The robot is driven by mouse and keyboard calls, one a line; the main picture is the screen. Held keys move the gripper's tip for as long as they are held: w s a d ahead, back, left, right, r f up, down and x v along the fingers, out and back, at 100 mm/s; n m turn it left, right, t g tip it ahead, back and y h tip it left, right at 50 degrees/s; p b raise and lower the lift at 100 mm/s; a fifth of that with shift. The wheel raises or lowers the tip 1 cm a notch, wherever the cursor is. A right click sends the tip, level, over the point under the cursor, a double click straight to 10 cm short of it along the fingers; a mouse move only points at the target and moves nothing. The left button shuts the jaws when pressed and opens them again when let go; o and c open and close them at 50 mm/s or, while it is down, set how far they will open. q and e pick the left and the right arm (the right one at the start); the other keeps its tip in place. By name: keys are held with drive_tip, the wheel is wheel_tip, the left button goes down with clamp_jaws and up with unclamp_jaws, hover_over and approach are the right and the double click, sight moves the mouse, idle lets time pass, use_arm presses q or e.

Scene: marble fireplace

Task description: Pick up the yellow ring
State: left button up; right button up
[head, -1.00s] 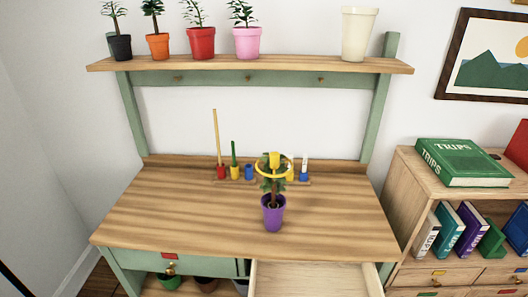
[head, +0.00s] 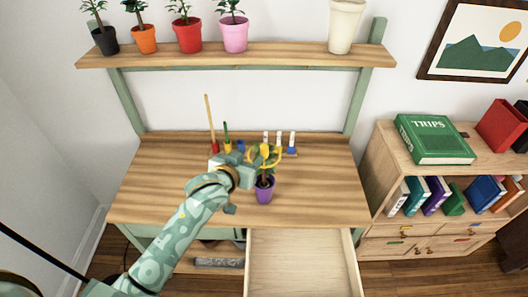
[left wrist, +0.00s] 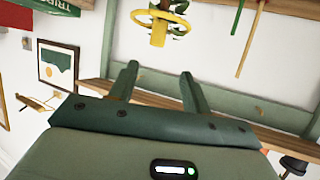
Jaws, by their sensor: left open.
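The yellow ring (head: 279,156) sits around the leaves of the plant in the purple pot (head: 264,193) on the workbench. In the left wrist view the ring (left wrist: 160,40) shows at the top, beyond the fingers and apart from them. My left gripper (head: 247,172) is just left of the ring and plant in the head view, partly hiding the leaves. In the left wrist view its two fingers (left wrist: 158,70) are spread with nothing between them. My right gripper is not in view.
The workbench top (head: 150,195) is mostly clear. Colored tools (head: 226,135) and several small holders stand behind the plant. A drawer (head: 300,262) is open at the front. A shelf (head: 280,55) above carries potted plants. A bookcase (head: 385,170) stands on the right.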

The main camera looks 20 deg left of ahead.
sight(263, 148)
use_arm(q)
drive_tip(key=b+x, duration=0.1)
drive_tip(key=x, duration=0.5)
drive_tip(key=shift+w+d+f, duration=0.15)
drive_tip(key=shift+w+f, duration=0.05)
drive_tip(key=x, duration=0.1)
drive_tip(key=b+x, duration=0.1)
drive_tip(key=x, duration=0.2)
drive_tip(key=shift+w+d+f+b, duration=0.25)
drive_tip(key=shift+d+f+b, duration=0.05)
drive_tip(key=shift+f, duration=0.05)
drive_tip(key=shift+s, duration=0.1)
drive_tip(key=shift+c, duration=0.6)
drive_tip(key=c, duration=0.9)
